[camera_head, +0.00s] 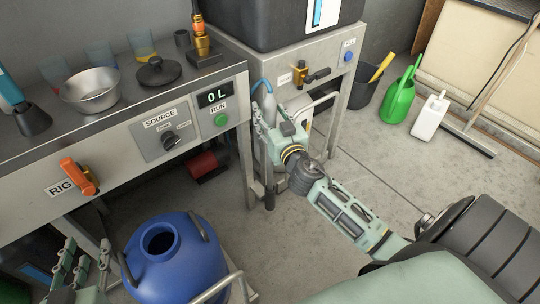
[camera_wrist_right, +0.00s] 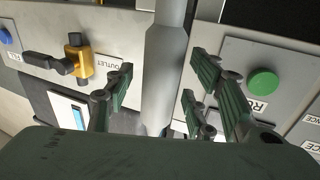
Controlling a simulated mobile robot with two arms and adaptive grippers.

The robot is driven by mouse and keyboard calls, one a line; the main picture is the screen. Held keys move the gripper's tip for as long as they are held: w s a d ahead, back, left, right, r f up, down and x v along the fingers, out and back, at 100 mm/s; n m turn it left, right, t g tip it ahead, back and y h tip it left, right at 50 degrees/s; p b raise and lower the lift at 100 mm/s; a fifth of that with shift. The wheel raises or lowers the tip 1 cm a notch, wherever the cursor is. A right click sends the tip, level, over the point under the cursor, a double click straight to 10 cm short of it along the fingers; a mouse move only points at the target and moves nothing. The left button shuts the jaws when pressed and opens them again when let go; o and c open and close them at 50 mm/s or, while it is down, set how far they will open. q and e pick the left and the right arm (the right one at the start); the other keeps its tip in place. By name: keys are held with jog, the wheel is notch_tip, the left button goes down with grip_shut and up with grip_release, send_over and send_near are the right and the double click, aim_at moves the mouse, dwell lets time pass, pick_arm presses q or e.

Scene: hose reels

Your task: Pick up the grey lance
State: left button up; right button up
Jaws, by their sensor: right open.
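The grey lance (camera_head: 266,103) hangs upright at the gap between the two steel benches, with a blue hose at its top. In the right wrist view, its grey body (camera_wrist_right: 165,75) stands between the fingers of my right gripper (camera_wrist_right: 160,100). That gripper is open, with a gap visible on each side of the lance. In the head view, my right gripper (camera_head: 270,128) is at the lance and hides its lower part. My left gripper (camera_head: 84,262) is at the lower left, with its fingers apart and nothing visible between them.
A blue drum (camera_head: 175,270) stands at the front left. The left bench holds a steel bowl (camera_head: 91,91) and a black lid (camera_head: 158,72). An outlet valve (camera_head: 309,76) juts from the right bench. A green watering can (camera_head: 398,102) stands at the right. The central floor is clear.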

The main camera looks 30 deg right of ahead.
jog(key=shift+c, duration=0.5)
grip_shut()
jog(key=shift+r, duration=0.1)
